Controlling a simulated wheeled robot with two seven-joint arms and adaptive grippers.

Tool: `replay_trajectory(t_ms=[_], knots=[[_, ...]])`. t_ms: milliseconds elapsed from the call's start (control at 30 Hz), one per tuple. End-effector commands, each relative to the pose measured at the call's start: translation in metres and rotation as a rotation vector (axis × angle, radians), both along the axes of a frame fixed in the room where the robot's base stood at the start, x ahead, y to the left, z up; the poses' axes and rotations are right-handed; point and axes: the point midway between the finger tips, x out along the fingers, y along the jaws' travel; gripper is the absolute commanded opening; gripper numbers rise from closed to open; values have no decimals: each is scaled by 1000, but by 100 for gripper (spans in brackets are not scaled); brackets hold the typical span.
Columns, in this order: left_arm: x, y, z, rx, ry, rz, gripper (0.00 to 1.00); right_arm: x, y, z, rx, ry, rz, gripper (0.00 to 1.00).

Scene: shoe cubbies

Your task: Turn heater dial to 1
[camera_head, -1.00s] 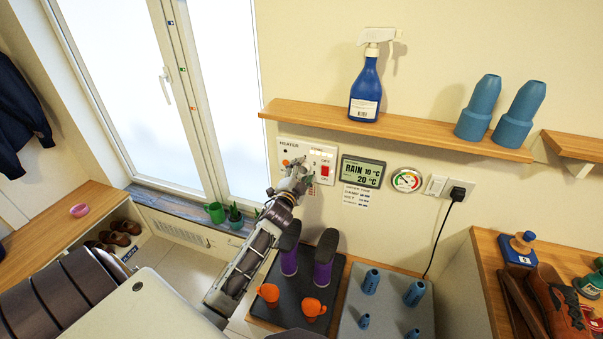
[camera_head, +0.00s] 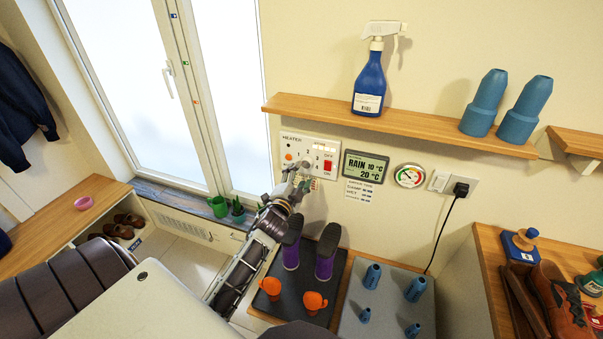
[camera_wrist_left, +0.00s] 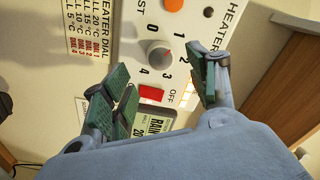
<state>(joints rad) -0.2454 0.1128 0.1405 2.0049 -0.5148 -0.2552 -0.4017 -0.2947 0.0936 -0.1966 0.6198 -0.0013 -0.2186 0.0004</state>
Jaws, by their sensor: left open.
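The white heater panel (camera_head: 291,129) is on the wall under the shelf. In the left wrist view its round grey dial (camera_wrist_left: 158,54) sits among printed numbers, with 2, 3 and 4 readable; I cannot surely read the pointer. An orange round part (camera_wrist_left: 172,5) and a red switch (camera_wrist_left: 151,93) are on the same panel. My left gripper (camera_head: 297,181) is open just in front of the panel's lower part. In the left wrist view its fingers (camera_wrist_left: 165,88) are spread and empty, with the dial beyond the gap between them. My right gripper is not in view.
A display (camera_head: 365,168) reading RAIN 10 °C, 20 °C and a round gauge (camera_head: 409,176) are right of the panel. The shelf (camera_head: 400,123) with a blue spray bottle (camera_head: 369,84) juts out above. Purple boots (camera_head: 325,262) stand below, near my left arm.

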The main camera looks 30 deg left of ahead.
Motion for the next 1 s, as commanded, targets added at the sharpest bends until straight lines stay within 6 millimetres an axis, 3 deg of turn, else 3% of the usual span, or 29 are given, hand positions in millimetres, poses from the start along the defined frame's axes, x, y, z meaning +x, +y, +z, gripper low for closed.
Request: replay_trajectory(t_ms=[600, 1000], knots=[[-52, -12, 0, 0, 0, 1, 59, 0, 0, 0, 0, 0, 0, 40], [-61, -14, 1, 1, -1, 1, 59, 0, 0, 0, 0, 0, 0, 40]])
